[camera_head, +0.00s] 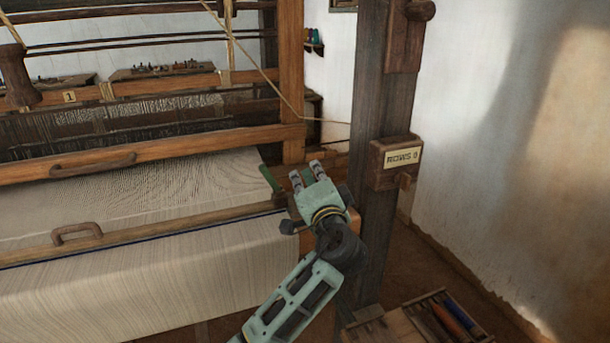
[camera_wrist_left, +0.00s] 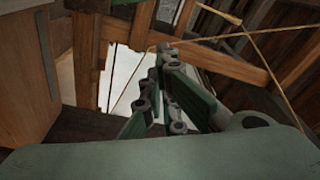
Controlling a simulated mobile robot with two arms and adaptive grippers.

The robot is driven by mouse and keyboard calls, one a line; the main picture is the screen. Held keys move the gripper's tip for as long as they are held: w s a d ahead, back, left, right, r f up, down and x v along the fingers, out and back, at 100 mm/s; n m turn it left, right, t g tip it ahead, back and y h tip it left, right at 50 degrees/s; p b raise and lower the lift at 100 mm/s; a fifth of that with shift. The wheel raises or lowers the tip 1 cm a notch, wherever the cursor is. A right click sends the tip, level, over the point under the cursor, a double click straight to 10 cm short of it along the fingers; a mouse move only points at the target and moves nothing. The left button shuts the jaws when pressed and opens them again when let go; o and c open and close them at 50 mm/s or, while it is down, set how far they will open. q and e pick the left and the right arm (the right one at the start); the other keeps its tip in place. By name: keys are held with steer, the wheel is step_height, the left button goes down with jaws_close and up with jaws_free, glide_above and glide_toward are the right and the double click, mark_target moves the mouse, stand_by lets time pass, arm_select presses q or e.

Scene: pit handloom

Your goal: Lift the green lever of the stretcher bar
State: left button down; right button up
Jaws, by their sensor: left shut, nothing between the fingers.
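The green lever (camera_head: 268,180) stands tilted at the right end of the wooden stretcher bar (camera_head: 160,228), which lies across the pale cloth at the front of the loom. My left gripper (camera_head: 306,173) is just right of the lever in the head view, its fingers pointing away toward the loom's right post. A small gap shows between the lever and the fingers in that view. In the left wrist view the gripper (camera_wrist_left: 163,60) is shut and empty. I cannot make out the lever in that view. My right gripper is not in view.
A dark upright post (camera_head: 378,150) with a "ROWS 0" counter box (camera_head: 396,162) stands close right of my gripper. The wooden batten (camera_head: 180,147) crosses the loom behind the cloth (camera_head: 130,190). A tray of tools (camera_head: 438,318) is low at the right.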

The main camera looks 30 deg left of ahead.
mark_target(271, 181)
arm_select(q)
steer(key=f+p+x, duration=0.1)
steer(key=p+x, duration=0.2)
steer(key=x, duration=0.4)
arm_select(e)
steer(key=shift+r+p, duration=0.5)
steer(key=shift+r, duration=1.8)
arm_select(q)
steer(key=s+a+b, duration=0.1)
steer(key=s+a+f+n+b, duration=0.1)
steer(key=s+b, duration=0.1)
steer(key=s+n+b, duration=0.1)
steer(key=shift+s+a+f, duration=0.15)
steer(key=shift+s+a, duration=0.2)
steer(key=shift+a, duration=0.05)
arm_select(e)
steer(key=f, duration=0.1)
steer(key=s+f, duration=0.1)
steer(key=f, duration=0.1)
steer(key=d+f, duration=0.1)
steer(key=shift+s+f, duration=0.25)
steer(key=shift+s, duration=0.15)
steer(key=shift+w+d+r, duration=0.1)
